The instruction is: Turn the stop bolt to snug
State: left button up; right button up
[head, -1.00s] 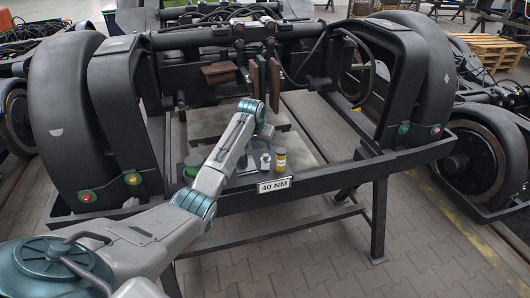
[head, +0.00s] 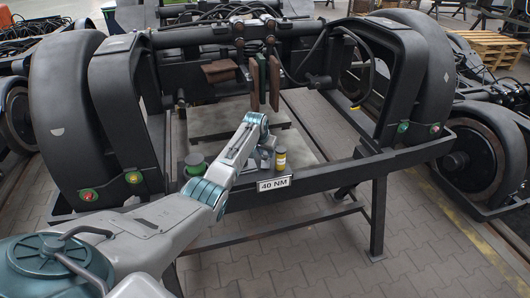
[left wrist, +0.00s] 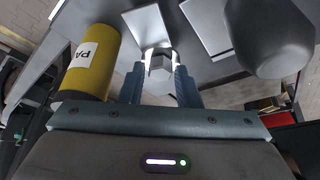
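In the left wrist view, a pale grey hexagonal head (left wrist: 160,70), likely the stop bolt, lies ahead between the blue-grey fingers of my left gripper (left wrist: 160,84). The fingers stand apart with a gap on each side of the head; I cannot tell if they touch it. A sign reading 40 NM (head: 274,184) hangs on the front beam. My right gripper is out of view.
A yellow can with a dark top (head: 280,160) stands close to the right of my arm; it also shows in the left wrist view (left wrist: 90,62). A green-topped dark pot (head: 195,164) stands to the left. A dark rounded object (left wrist: 275,40) is near the gripper's right side.

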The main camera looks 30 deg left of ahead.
pick_arm(q)
grip_shut()
